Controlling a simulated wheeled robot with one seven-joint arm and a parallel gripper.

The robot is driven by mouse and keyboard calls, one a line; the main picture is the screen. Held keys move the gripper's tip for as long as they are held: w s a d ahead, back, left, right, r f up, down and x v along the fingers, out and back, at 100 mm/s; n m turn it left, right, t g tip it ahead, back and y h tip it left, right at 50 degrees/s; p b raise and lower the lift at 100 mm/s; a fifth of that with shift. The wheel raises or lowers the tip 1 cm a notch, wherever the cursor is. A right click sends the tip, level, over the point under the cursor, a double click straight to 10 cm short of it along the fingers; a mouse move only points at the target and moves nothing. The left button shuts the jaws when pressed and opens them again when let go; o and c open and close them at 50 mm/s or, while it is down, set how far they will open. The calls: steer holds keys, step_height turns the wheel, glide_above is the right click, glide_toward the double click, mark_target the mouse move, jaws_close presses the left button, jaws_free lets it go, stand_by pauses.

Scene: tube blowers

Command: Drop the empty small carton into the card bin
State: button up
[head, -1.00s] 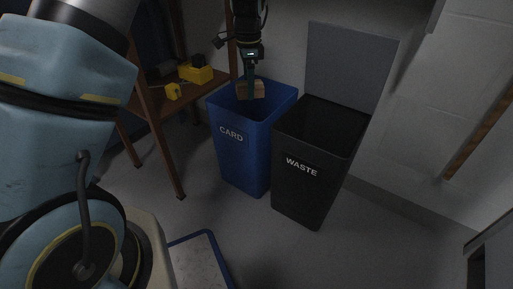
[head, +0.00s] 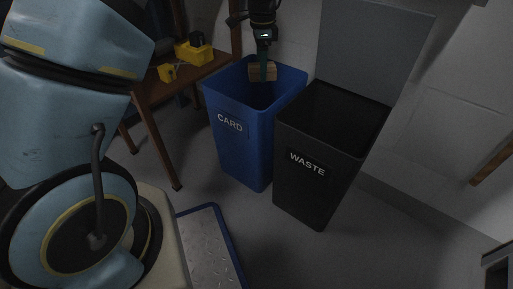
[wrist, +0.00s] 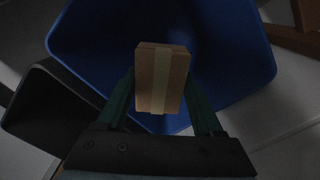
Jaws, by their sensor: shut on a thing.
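The small carton (head: 262,74) is a brown box with a paler tape strip. My gripper (head: 263,70) is shut on it, and the wrist view shows the carton (wrist: 162,78) between the two green fingers (wrist: 162,100). The card bin (head: 236,150) is blue, open-topped and labelled CARD. In the head view the carton appears over the bin's mouth. In the wrist view the blue bin (wrist: 235,60) lies beneath and around the carton. The exact height of the carton against the rim is hard to tell.
A black bin labelled WASTE (head: 318,190) stands close to the right of the card bin, its grey lid (head: 370,50) raised. A blue-edged platform (head: 210,245) lies on the floor in front.

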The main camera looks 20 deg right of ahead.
steer(key=shift+f+b, duration=0.45)
steer(key=shift+f, duration=0.45)
steer(key=shift+r, duration=0.1)
steer(key=o, duration=1.3)
step_height(320, 180, up, 8)
steer(key=p, duration=0.3)
steer(key=shift+f, duration=0.25)
